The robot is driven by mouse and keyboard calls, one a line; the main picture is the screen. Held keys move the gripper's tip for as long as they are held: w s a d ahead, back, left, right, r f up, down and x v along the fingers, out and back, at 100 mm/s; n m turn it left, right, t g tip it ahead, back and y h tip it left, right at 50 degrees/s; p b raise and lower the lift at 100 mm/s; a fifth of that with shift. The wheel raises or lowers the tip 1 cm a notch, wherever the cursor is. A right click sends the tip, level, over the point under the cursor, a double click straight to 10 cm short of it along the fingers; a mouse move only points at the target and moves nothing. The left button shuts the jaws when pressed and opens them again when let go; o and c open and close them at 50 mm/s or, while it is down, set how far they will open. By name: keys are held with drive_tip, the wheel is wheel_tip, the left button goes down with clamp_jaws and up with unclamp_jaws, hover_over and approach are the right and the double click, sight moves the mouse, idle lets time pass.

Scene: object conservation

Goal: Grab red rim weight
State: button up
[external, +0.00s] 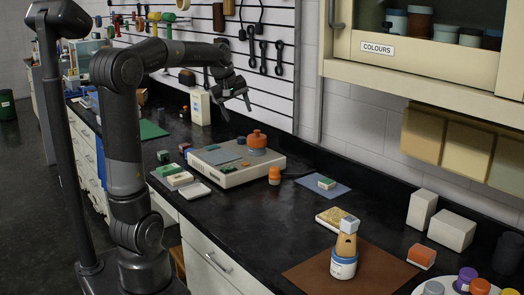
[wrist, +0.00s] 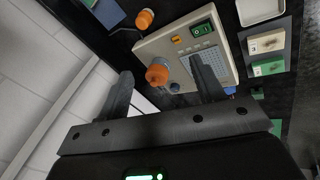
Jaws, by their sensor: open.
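No weight with a clear red rim can be made out for certain. An orange-red knobbed weight (external: 257,141) stands on the right part of a pale flat instrument (external: 228,177) on the black bench. In the wrist view this weight (wrist: 158,74) shows between my two fingers, on the instrument (wrist: 147,50). A smaller orange weight (external: 274,175) stands on the bench in front of the instrument and also shows in the wrist view (wrist: 145,18). My gripper (external: 237,112) is open and empty, in the air above and left of the knobbed weight.
Small green and white blocks (external: 178,178) lie left of the instrument. A blue-grey mat (external: 335,191) with a block lies to the right. A brown mat (external: 395,270) holds a tan-and-white bottle (external: 344,258). The slatted wall (external: 275,95) with hanging tools is close behind my gripper.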

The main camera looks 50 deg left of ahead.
drive_tip(key=w+a+f+n, duration=0.1)
drive_tip(key=w+a+n, duration=0.25)
drive_tip(key=a, duration=0.35)
drive_tip(key=w+a+f+n, duration=0.1)
drive_tip(key=w+a+n, duration=0.25)
drive_tip(key=a, duration=0.45)
drive_tip(key=n, duration=1.5)
approach(184, 145)
drive_tip(key=x, duration=0.2)
drive_tip(key=a+x, duration=0.1)
drive_tip(key=x, duration=0.1)
drive_tip(key=shift+w+f, duration=0.3)
drive_tip(key=x, duration=0.5)
drive_tip(key=shift+s+d+f, duration=0.1)
drive_tip(key=shift+d+f, duration=0.05)
drive_tip(key=shift+d, duration=0.1)
drive_tip(key=c, duration=1.1)
drive_tip(key=shift+c, duration=0.2)
